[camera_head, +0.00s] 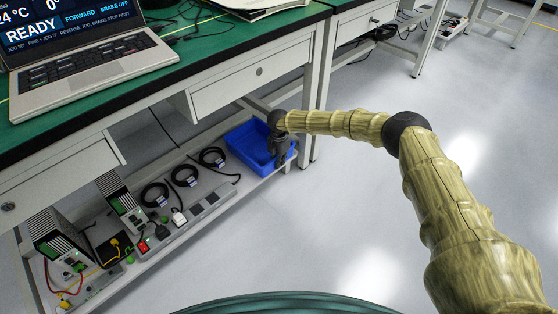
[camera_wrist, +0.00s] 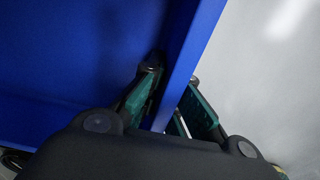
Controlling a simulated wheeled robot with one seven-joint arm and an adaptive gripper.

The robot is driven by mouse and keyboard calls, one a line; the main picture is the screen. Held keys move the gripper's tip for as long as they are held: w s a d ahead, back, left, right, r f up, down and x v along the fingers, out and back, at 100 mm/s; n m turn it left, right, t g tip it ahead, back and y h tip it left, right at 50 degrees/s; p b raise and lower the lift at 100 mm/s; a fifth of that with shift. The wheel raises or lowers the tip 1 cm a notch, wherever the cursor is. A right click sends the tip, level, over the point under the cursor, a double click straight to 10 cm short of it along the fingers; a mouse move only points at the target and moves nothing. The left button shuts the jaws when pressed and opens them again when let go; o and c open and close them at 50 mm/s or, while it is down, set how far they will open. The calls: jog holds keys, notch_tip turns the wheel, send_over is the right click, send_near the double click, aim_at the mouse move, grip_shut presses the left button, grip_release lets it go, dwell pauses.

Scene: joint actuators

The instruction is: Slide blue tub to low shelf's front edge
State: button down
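The blue tub (camera_head: 246,146) sits at the right end of the low shelf (camera_head: 250,184), under the green-topped bench. My gripper (camera_head: 279,154) reaches down to the tub's right part. In the wrist view, the tub (camera_wrist: 70,60) fills the left and its wall runs between the fingers of my gripper (camera_wrist: 174,78). One finger is inside the tub and the other is outside. Both fingertips lie close against the wall, and the gripper looks shut on it. The lower parts of the fingers are partly hidden by the gripper body.
Black cable coils (camera_head: 185,175) and a grey power strip (camera_head: 190,219) lie on the shelf left of the tub. A white bench leg (camera_head: 319,90) stands just right of the tub. A drawer (camera_head: 250,76) hangs above. The floor in front is clear.

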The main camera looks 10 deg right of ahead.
jog(key=shift+a, duration=0.1)
jog(key=c, duration=1.6)
grip_release()
jog(key=shift+o, duration=0.2)
jog(key=shift+r, duration=0.1)
notch_tip(320, 180, up, 12)
jog(key=shift+f, duration=0.1)
jog(key=shift+a, duration=0.1)
